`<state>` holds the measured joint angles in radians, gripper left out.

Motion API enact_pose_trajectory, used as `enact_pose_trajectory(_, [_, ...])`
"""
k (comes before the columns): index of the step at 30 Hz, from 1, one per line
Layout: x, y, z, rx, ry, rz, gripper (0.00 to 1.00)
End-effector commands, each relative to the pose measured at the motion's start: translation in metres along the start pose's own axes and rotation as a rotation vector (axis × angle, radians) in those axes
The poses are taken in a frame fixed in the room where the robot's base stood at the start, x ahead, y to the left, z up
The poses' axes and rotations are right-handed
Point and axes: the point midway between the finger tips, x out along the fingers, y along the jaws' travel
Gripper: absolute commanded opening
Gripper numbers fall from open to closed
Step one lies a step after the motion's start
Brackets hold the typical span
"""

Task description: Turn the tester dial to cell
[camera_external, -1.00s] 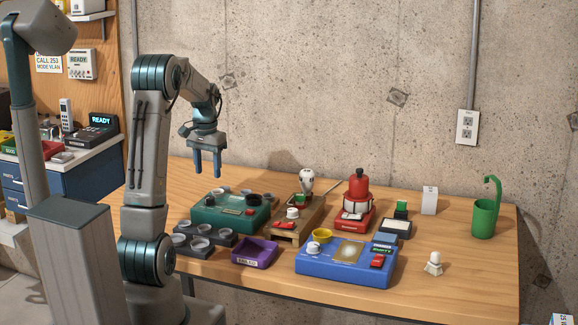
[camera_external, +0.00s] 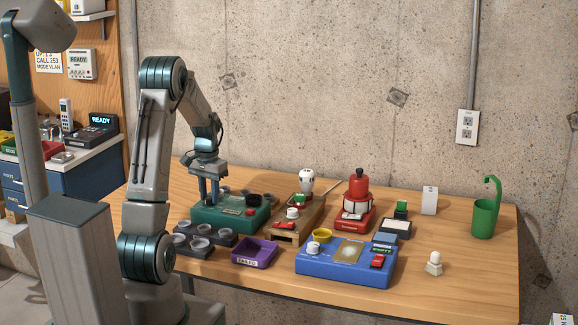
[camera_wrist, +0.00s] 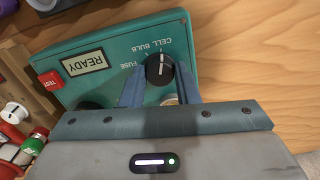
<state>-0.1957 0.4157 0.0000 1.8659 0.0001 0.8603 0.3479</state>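The teal tester (camera_external: 229,215) sits on the left of the table, with my gripper (camera_external: 208,200) pointing down over its left part. In the wrist view, the tester (camera_wrist: 100,45) has a round black dial (camera_wrist: 159,69) with a white mark pointing up in the picture, towards the CELL and BULB labels. I cannot tell which label it points at. A FUSE label lies left of the dial. My gripper (camera_wrist: 160,87) is open, one finger on each side of the dial. I cannot tell whether the fingers touch it. The tester also shows a READY display (camera_wrist: 86,63) and a red TEST button (camera_wrist: 50,80).
A dark tray with several round cups (camera_external: 184,249) and a purple tray (camera_external: 244,260) stand in front of the tester. A wooden stand (camera_external: 286,233), a blue device (camera_external: 340,271) and a red device (camera_external: 352,221) stand to the right.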

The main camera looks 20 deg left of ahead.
Motion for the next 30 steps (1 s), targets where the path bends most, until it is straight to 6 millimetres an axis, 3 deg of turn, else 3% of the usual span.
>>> enact_pose_trajectory(18, [-0.0007, -0.0002, -0.0004, -0.091, 0.001, -0.001, 0.06])
enact_pose_trajectory(19, [-0.0008, -0.0002, -0.0004, -0.091, 0.001, -0.001, 0.37])
enact_pose_trajectory(21, [-0.0007, -0.0002, -0.0004, -0.091, 0.001, -0.001, 0.5])
enact_pose_trajectory(30, [-0.0022, -0.0002, -0.0004, -0.091, 0.001, 0.0, 0.5])
